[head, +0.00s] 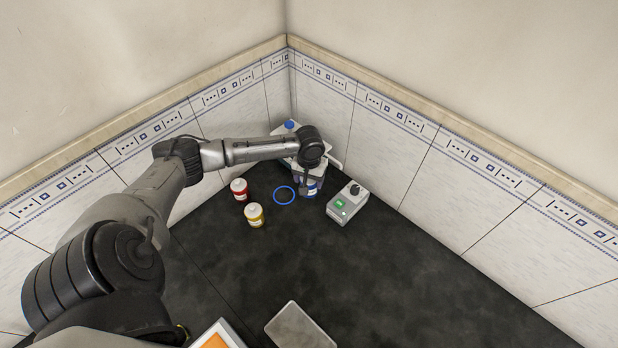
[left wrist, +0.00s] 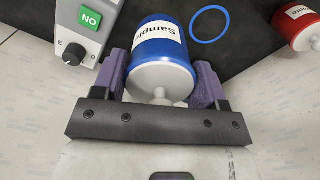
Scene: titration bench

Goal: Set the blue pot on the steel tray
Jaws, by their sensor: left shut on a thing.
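The blue pot (head: 312,191), with a white lid and a "Sample" label, is at the back of the bench, partly hidden by my left gripper (head: 309,184). In the left wrist view the purple fingers of the gripper (left wrist: 160,82) are shut on the blue pot (left wrist: 158,58), one on each side. I cannot tell whether the pot touches the bench. The steel tray (head: 300,328) is a flat grey plate at the front of the bench, empty, cut by the bottom edge. My right gripper is not in view.
A blue ring (head: 294,193) lies left of the pot. Red (head: 239,190) and yellow (head: 255,216) pots stand further left. A grey box with a knob and green display (head: 346,207) stands right. An orange, white-edged item (head: 232,334) lies left of the tray. The middle bench is clear.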

